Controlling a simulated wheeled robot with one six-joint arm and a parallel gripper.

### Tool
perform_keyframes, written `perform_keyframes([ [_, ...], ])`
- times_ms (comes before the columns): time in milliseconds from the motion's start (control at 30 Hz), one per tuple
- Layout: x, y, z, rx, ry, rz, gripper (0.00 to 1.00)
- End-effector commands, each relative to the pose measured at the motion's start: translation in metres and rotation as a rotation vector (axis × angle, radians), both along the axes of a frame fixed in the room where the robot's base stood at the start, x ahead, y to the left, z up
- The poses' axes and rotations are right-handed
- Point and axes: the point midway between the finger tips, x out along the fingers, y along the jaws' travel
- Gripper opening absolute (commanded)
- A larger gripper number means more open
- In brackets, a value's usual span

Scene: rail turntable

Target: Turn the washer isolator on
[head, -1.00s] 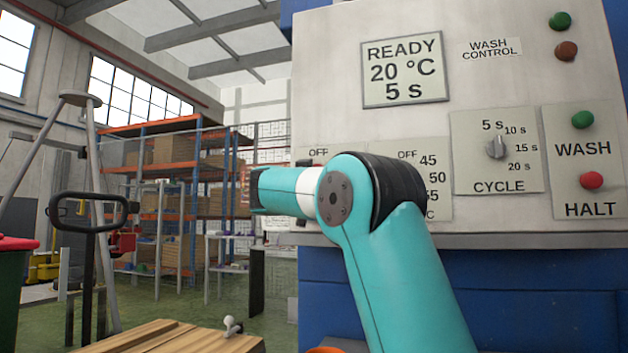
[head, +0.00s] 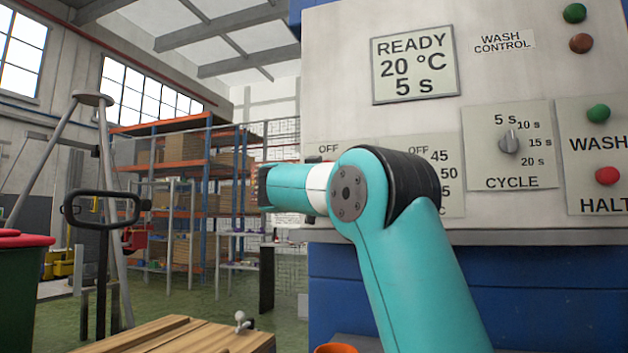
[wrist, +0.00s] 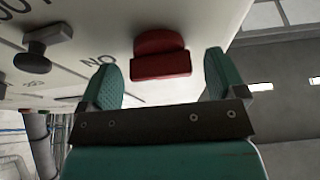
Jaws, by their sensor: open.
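The red isolator handle (wrist: 160,55) shows in the wrist view, a round red base with a thick bar lying across the picture. An upside-down "ON" label is beside it. My gripper (wrist: 162,74) is open, its two teal fingers apart on either side of the handle's near side, with nothing held. I cannot tell whether either finger touches it. In the head view my arm covers most of the "OFF" plate (head: 328,149) at the panel's left, and the handle and fingertips are hidden.
A dark knob (wrist: 45,45) stands on the panel beside my gripper. The wash panel (head: 340,30) has a display (head: 415,68) reading READY, 20 °C, 5 s, a cycle knob (head: 509,141), and green (head: 598,113) and red (head: 608,175) buttons. A wooden bench top (head: 190,338) lies lower left.

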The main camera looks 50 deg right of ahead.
Motion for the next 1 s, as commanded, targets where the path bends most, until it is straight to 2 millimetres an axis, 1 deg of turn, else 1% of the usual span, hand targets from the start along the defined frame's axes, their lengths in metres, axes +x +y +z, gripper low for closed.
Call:
perform_keyframes([
  [167, -0.011, 0.031, -0.014, -0.001, 0.001, 0.006, 0.89],
  [500, -0.041, 0.106, -0.048, 0.000, 0.001, 0.007, 0.89],
  [600, -0.049, 0.123, -0.057, -0.002, 0.000, 0.005, 0.89],
  [633, -0.051, 0.126, -0.061, -0.002, -0.003, 0.005, 0.89],
  [800, -0.057, 0.139, -0.065, -0.001, -0.003, 0.002, 0.89],
  [1000, -0.059, 0.142, -0.064, 0.000, -0.002, -0.001, 0.89],
])
